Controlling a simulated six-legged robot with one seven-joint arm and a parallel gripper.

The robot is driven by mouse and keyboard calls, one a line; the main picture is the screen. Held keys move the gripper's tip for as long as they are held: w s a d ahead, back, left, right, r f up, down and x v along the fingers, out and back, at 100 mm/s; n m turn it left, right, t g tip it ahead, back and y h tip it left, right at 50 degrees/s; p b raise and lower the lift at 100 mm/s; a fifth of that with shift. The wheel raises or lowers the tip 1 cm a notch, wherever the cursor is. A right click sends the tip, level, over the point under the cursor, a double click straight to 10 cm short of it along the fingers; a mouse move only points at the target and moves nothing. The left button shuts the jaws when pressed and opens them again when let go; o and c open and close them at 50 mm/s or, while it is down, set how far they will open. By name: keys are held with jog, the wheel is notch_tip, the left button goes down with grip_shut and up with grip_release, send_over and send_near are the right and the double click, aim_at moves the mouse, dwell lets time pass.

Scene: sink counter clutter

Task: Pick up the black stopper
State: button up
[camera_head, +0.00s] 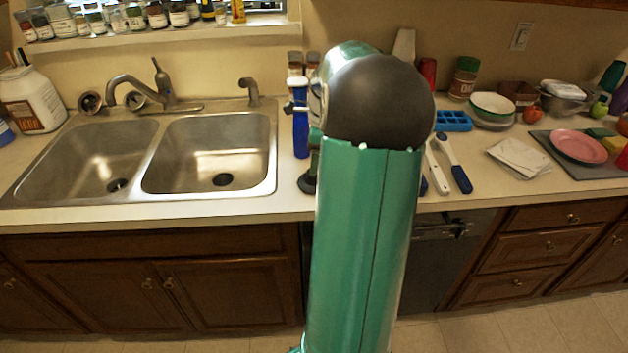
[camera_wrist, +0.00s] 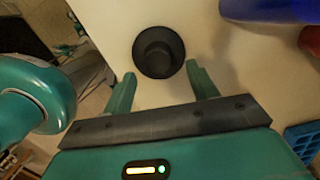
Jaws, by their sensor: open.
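The black stopper (camera_wrist: 158,52) is a round black disc with a raised knob, on the pale counter in the wrist view. My gripper (camera_wrist: 160,80) is open, with its two green fingers apart. The stopper shows just beyond the fingertips, roughly centred on the gap between them, and nothing is held. In the head view my green arm covers much of the middle of the counter. A dark round piece (camera_head: 307,182) just left of the arm may be the stopper, partly hidden. My fingers do not show clearly there.
A blue bottle (camera_head: 301,132) stands close to the arm, right of the double steel sink (camera_head: 208,155). Blue-handled brushes (camera_head: 455,165) and a blue tray (camera_head: 453,121) lie to the arm's right. A blue object (camera_wrist: 270,10) is near the stopper in the wrist view.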

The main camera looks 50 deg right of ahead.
aim_at(314, 178)
jog(key=shift+w+a+f, duration=0.15)
jog(key=shift+a+f, duration=0.05)
jog(key=shift+f, duration=1.15)
jog(key=shift+w+a+f, duration=0.1)
jog(key=shift+a+f, duration=0.05)
jog(key=shift+f, duration=1.2)
jog(key=c, duration=1.1)
jog(key=shift+o, duration=0.2)
